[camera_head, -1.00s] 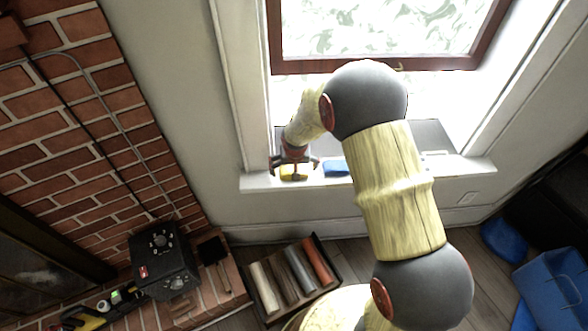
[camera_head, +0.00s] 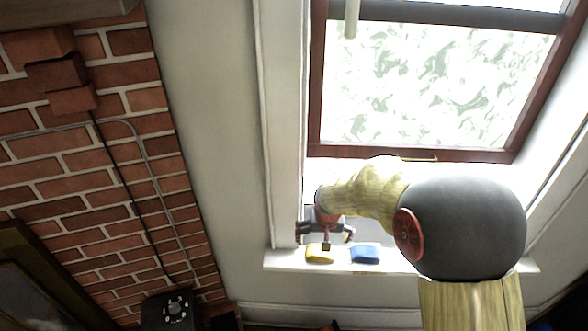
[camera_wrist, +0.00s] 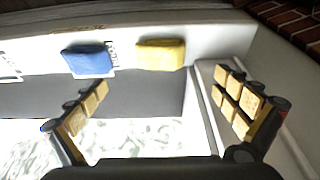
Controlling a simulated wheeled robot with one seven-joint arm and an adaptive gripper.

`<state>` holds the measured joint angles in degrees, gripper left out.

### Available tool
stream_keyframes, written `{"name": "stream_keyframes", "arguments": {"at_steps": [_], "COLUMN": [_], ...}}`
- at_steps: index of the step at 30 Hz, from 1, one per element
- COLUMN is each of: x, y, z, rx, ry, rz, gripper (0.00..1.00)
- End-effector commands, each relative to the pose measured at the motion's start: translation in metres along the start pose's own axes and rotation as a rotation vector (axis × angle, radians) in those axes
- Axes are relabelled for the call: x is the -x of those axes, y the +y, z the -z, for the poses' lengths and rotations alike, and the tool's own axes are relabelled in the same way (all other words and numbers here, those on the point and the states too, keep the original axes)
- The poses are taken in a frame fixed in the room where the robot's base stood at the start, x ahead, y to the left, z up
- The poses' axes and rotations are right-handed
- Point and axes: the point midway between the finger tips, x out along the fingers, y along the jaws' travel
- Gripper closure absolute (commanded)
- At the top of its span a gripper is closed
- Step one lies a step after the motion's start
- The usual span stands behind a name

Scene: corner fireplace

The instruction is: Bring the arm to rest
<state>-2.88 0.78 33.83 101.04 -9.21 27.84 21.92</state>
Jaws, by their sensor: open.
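My gripper (camera_head: 326,236) is at the left end of the window sill (camera_head: 283,262), just above and behind a yellow block (camera_head: 319,253). In the wrist view my gripper (camera_wrist: 168,108) has its two padded fingers spread wide with nothing between them. The yellow block also shows in the wrist view (camera_wrist: 161,54), beyond the fingertips and apart from them. My arm reaches in from the lower right, in front of the window.
A blue block (camera_head: 365,254) lies on the sill right of the yellow one. The brown-framed window (camera_head: 430,85) stands behind my arm. A brick wall (camera_head: 90,190) with a cable is at left. A black box with a dial (camera_head: 168,311) sits low at left.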

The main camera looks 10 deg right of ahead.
Motion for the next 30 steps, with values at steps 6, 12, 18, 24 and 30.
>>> {"name": "stream_keyframes", "arguments": {"at_steps": [6, 12, 18, 24, 30], "x": [-0.002, 0.018, 0.088, 0.162, 0.223], "y": [0.004, 0.018, 0.032, 0.044, 0.054], "z": [-0.014, -0.073, -0.113, -0.15, -0.185], "rx": [0.057, 0.134, 0.186, 0.215, 0.222], "ry": [-0.044, -0.17, -0.198, -0.164, -0.084], "rz": [-0.012, -0.027, -0.011, 0.017, 0.044], "gripper": [0.0, 0.0, 0.0, 0.0, 0.0]}}
